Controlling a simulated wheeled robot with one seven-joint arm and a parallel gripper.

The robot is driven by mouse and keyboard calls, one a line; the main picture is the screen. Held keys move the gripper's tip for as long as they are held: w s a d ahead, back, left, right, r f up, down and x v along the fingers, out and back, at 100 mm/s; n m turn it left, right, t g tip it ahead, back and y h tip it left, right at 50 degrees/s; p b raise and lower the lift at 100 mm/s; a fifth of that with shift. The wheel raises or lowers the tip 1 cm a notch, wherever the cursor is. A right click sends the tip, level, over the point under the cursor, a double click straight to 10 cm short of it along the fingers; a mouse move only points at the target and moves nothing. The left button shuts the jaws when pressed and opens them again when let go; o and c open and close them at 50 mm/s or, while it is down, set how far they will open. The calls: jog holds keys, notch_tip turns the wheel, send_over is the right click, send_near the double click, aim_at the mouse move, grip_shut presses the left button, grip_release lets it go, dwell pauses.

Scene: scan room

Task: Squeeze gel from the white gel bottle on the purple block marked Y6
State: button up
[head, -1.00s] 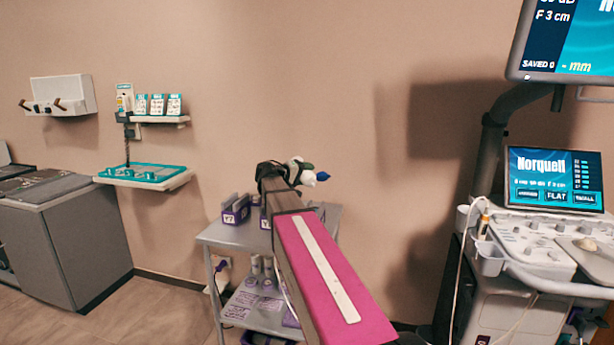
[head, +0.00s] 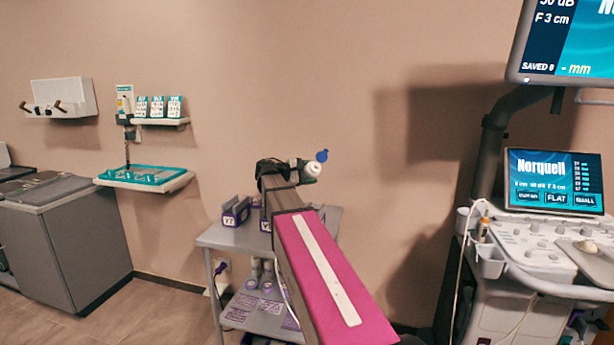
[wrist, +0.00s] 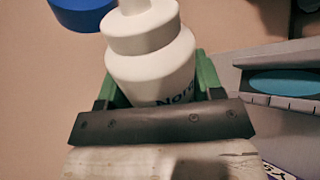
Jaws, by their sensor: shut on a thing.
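My gripper (head: 288,172) is raised above the grey cart and shut on a white gel bottle (head: 313,169). In the wrist view the bottle (wrist: 155,60) sits between the green finger pads, with part of dark lettering visible. Its blue cap (head: 322,155) is off to the side of the white nozzle; the cap (wrist: 82,12) also shows at the wrist view's top edge. Whether it is still attached is unclear. A purple-based block (head: 236,212) on the cart top seems to read Y7. Another purple block (head: 265,222) is partly hidden behind my arm; its mark is unreadable.
The grey cart (head: 215,238) stands against the wall, with bottles and purple labels on its lower shelf (head: 262,312). A wall shelf with a teal tray (head: 145,174) is left. An ultrasound machine (head: 552,245) stands right. The wall between cart and machine is clear.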

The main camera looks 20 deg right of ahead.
jog(key=s+r+n, duration=0.1)
jog(key=r+n, duration=0.2)
jog(key=s+r+n+h, duration=0.1)
jog(key=r+n, duration=0.1)
jog(key=r, duration=0.2)
jog(key=s+r+n+g, duration=0.1)
jog(key=r+n, duration=0.2)
jog(key=shift+s+d+r+n+h, duration=0.2)
jog(key=shift+d+r+n+h, duration=0.05)
jog(key=shift+d+n+h, duration=0.1)
jog(key=shift+s+r+n, duration=0.2)
jog(key=shift+r+n, duration=0.45)
jog(key=shift+r, duration=0.1)
